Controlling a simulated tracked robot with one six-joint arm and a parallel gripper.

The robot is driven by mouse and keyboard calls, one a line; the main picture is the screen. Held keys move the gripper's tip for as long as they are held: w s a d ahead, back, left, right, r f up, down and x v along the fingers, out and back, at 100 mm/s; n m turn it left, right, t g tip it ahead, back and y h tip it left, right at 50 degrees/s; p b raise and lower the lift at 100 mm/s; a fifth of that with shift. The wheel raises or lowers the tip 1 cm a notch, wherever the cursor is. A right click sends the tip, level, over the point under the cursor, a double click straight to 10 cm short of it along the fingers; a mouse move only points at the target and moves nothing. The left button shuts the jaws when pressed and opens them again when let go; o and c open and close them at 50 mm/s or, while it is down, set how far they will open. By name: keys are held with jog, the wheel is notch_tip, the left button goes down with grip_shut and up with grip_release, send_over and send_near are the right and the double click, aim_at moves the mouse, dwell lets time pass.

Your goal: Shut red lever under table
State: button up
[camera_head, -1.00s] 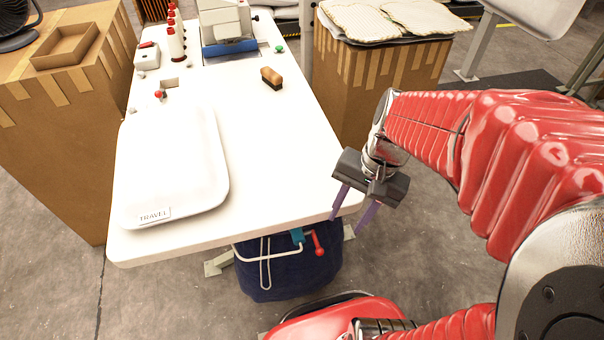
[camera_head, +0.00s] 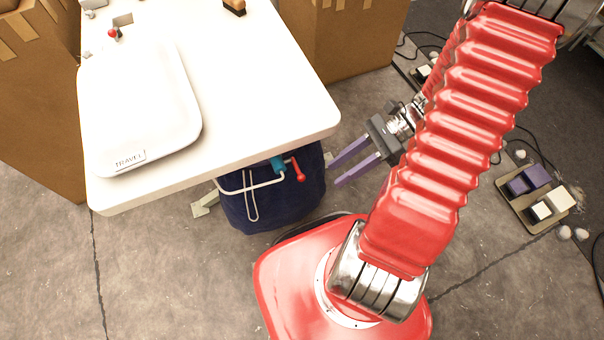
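The red lever (camera_head: 299,171) sticks out under the front right part of the white table (camera_head: 250,110). It joins a teal fitting (camera_head: 278,164) beside a bent white metal rod (camera_head: 250,187). A dark blue bag (camera_head: 285,205) hangs below the table edge behind the rod. My gripper (camera_head: 336,174) is to the right of the lever, past the table's right corner. Its two purple fingers point left toward the lever and are spread apart with nothing between them. The fingertips are apart from the lever.
Cardboard boxes stand left (camera_head: 35,110) and behind right (camera_head: 345,45). A pedal board (camera_head: 540,200) with cables lies on the floor at right. My red base is in front of the bag.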

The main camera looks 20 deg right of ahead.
aim_at(301, 177)
notch_tip(301, 177, down, 9)
jog(key=s+d+m+t+y, duration=0.2)
jog(key=d+m+t+y, duration=0.1)
jog(key=m+t, duration=0.7)
jog(key=shift+m+y, duration=0.3)
jog(key=shift+m, duration=1.9)
jog(key=shift+w+a, duration=0.1)
jog(key=shift+a, duration=0.05)
jog(key=shift+x, duration=6.8)
jog(key=shift+w+r, duration=0.1)
jog(key=shift+r, duration=0.05)
jog(key=shift+c, duration=0.6)
grip_shut()
jog(key=shift+d, duration=0.3)
jog(key=shift+a, duration=0.2)
